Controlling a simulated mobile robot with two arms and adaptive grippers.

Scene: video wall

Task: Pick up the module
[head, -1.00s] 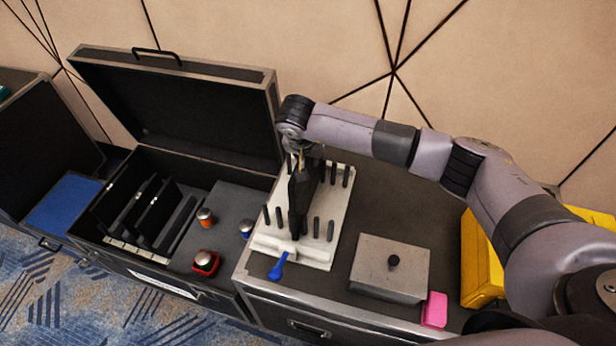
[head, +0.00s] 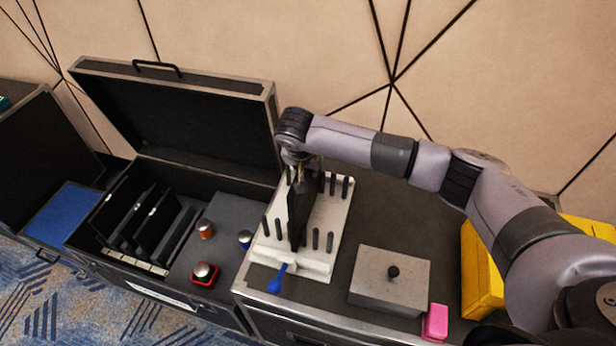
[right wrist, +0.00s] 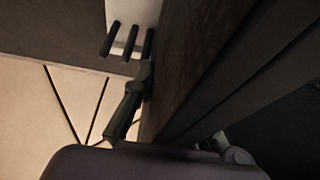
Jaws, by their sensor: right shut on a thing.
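The module is a thin dark panel (head: 297,215) standing upright on the white pegged rack (head: 265,252), between rows of black pegs. My right gripper (head: 303,175) comes down from above and is shut on the module's top part. In the right wrist view the module (right wrist: 225,75) fills much of the picture, with a gripper finger (right wrist: 130,100) against its left face. The module's lower edge lies low at the rack, and I cannot tell whether it touches. My left gripper is not in view.
An open black case (head: 130,263) with slotted dark panels stands to the left. A blue-handled tool (head: 277,280) lies at the rack's front. A grey box with a knob (head: 390,282), a pink block (head: 435,322) and a yellow case (head: 480,265) stand to the right.

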